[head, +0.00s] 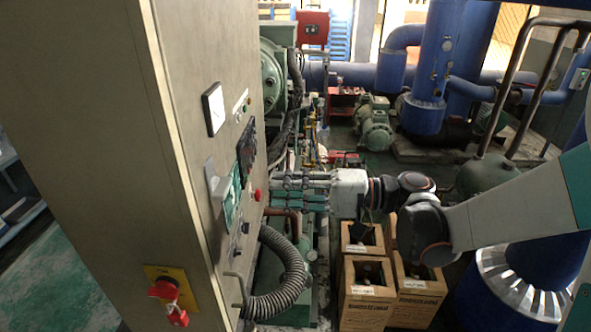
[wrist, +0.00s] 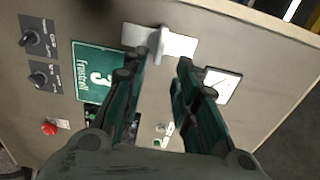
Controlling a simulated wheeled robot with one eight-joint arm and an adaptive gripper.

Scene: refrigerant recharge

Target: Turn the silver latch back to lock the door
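The silver latch (head: 213,182) sits on the front face of the beige cabinet door (head: 185,130), beside a green sign. In the wrist view the latch (wrist: 160,44) is a light plate with a raised handle, near the top middle. My gripper (wrist: 168,55) is open and empty, its two dark green fingers pointing at the door. In the head view my gripper (head: 271,194) reaches in from the right, partly in front of the panel.
The door carries a square gauge (wrist: 220,85), a green sign (wrist: 98,72), black knobs (wrist: 38,40) and a red button (wrist: 49,128). Low on the cabinet are a red switch on a yellow plate (head: 170,275) and a grey hose (head: 287,280). Wooden crates (head: 366,285) stand below my arm.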

